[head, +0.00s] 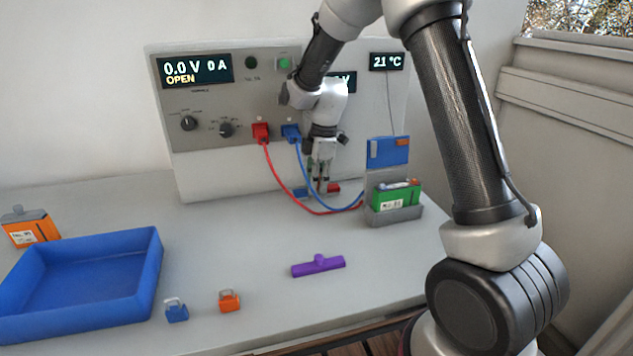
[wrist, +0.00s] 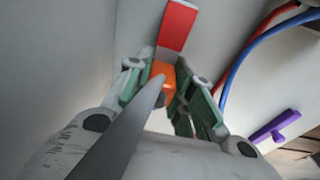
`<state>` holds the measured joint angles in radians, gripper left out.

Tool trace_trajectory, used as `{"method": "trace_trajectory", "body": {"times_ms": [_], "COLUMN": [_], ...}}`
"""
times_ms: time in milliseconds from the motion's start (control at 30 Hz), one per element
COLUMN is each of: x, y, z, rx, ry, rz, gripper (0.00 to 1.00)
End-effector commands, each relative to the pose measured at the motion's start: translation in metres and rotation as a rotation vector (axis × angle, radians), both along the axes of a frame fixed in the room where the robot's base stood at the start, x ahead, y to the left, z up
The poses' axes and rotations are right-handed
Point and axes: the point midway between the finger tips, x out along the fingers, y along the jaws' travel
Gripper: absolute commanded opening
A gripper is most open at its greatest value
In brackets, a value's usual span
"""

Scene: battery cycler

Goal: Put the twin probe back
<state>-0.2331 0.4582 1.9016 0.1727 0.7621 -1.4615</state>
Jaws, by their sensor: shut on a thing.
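My gripper (head: 321,180) points down at the foot of the cycler panel, low over the bench. In the wrist view its green-padded fingers (wrist: 170,92) are shut on a small orange body (wrist: 161,72), which I take to be the twin probe. A grey tapered shape (wrist: 115,140) crosses the wrist view.
Red (head: 285,180) and blue (head: 316,185) cables sag close to my gripper toward a grey cradle (head: 395,215) with a green battery (head: 396,194). A purple bar (head: 318,265), two padlocks and a blue tray (head: 150,285) stand nearer. The bench between is clear.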

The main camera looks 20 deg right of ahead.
Motion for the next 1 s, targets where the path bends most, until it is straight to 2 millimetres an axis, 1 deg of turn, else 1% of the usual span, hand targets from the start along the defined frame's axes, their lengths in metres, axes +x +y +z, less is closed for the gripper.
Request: {"method": "trace_trajectory", "body": {"times_ms": [267, 300, 367, 400, 433, 667, 767, 867, 1000], "x": [0.000, 0.000, 0.000, 0.000, 0.000, 0.000, 0.000, 0.001, 0.001], "y": [0.000, 0.000, 0.000, 0.000, 0.000, 0.000, 0.000, -0.001, -0.005], "z": [-0.002, -0.003, -0.002, -0.002, -0.002, -0.002, 0.001, 0.012, 0.040], "rx": [0.000, 0.000, 0.000, 0.000, 0.000, 0.000, 0.000, 0.001, 0.001], "ry": [0.000, -0.001, -0.001, -0.001, -0.001, -0.001, -0.002, -0.004, -0.006], "rz": [0.000, 0.000, 0.000, 0.000, 0.000, 0.000, 0.000, 0.001, 0.000], "gripper": [0.00, 0.25, 0.36, 0.43, 0.45, 0.45, 0.45, 0.45, 0.45]}}
